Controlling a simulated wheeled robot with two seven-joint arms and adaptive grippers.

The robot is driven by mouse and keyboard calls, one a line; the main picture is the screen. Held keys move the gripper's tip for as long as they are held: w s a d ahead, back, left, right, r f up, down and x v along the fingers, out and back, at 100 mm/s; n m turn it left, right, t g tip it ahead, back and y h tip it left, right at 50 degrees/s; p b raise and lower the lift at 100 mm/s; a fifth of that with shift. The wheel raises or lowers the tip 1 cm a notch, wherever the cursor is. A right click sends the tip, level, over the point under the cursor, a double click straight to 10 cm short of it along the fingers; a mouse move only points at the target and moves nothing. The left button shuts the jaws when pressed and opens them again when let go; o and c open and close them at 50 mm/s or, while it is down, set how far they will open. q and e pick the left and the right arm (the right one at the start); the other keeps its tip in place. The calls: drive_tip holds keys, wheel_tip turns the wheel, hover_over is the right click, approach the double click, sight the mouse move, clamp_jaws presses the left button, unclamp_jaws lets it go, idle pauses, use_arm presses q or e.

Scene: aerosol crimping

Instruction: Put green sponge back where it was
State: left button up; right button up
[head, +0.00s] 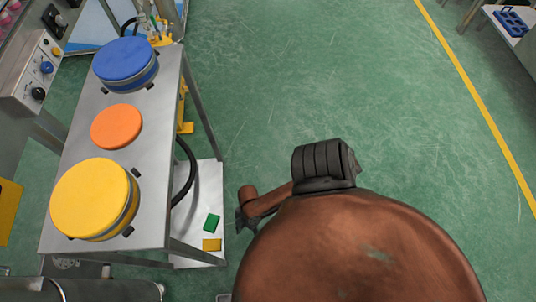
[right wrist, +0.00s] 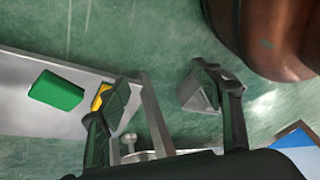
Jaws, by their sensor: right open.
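The green sponge (head: 211,223) lies flat on the lower metal shelf, next to the yellow sponge (head: 211,244). In the right wrist view the green sponge (right wrist: 56,91) lies on the grey shelf, left of both fingers and apart from them. The yellow sponge (right wrist: 101,97) is partly hidden there behind the left finger. My right gripper (head: 243,216) is just right of the shelf's edge, mostly hidden by my arm. In the right wrist view my right gripper (right wrist: 160,92) is open with nothing between its fingers. My left gripper is not in view.
A steel table (head: 155,185) stands above the lower shelf (head: 196,190). It bears a blue round container (head: 124,58), an orange disc (head: 116,127) and a yellow round container (head: 90,199). A table leg (right wrist: 157,115) shows between my fingers. Open green floor lies right.

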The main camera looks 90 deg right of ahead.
drive_tip(key=s+r+m+t+h, duration=0.1)
drive_tip(key=s+r+m+h, duration=0.1)
drive_tip(key=s+r+m, duration=0.7)
wheel_tip(320, 180, up, 4)
drive_tip(key=shift+s+d+f+t+h, duration=0.1)
drive_tip(key=shift+s+d+t+h, duration=0.05)
drive_tip(key=shift+s+t+h, duration=0.15)
